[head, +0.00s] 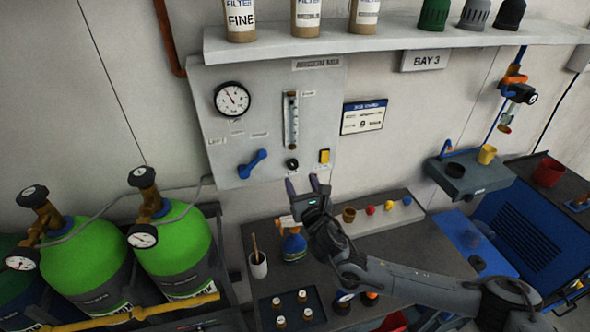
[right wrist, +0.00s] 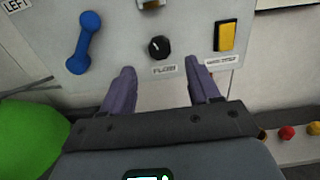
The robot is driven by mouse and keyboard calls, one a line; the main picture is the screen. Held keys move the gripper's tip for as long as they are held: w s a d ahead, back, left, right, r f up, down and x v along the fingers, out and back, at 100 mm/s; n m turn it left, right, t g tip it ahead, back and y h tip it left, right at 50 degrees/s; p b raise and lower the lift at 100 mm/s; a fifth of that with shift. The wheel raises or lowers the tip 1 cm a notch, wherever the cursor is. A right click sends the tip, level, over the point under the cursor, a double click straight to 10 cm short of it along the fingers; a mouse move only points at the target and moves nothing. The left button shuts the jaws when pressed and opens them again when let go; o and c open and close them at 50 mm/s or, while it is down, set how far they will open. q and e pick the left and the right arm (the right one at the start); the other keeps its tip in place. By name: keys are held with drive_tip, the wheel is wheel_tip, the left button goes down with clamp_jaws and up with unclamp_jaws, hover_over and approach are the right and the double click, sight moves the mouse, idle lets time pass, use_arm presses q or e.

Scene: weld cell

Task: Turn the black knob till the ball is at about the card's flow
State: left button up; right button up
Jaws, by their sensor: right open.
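The black knob (head: 292,164) is on the grey wall panel (head: 215,110), below the clear flow tube (head: 291,119). In the right wrist view the knob (right wrist: 159,47) sits above a label reading FLOW. The ball in the tube is too small to make out. The card (head: 363,117) hangs on the wall to the right of the panel; its number looks like 8 but is small. My right gripper (head: 304,184) is open and empty, below and in front of the knob, apart from it. In the right wrist view its fingers (right wrist: 159,82) point up toward the panel, either side of the knob. My left gripper is not in view.
A blue lever (head: 252,164) is left of the knob and a yellow switch (head: 324,156) right of it. A round gauge (head: 232,99) is above. A shelf (head: 400,39) with canisters overhangs the panel. A blue-bodied bottle (head: 293,246) stands on the bench under my gripper.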

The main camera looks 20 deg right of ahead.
sight(294, 167)
drive_tip(key=w, duration=0.6)
drive_tip(key=shift+w+d, duration=0.2)
drive_tip(key=shift+c, duration=0.2)
drive_tip(key=c, duration=1)
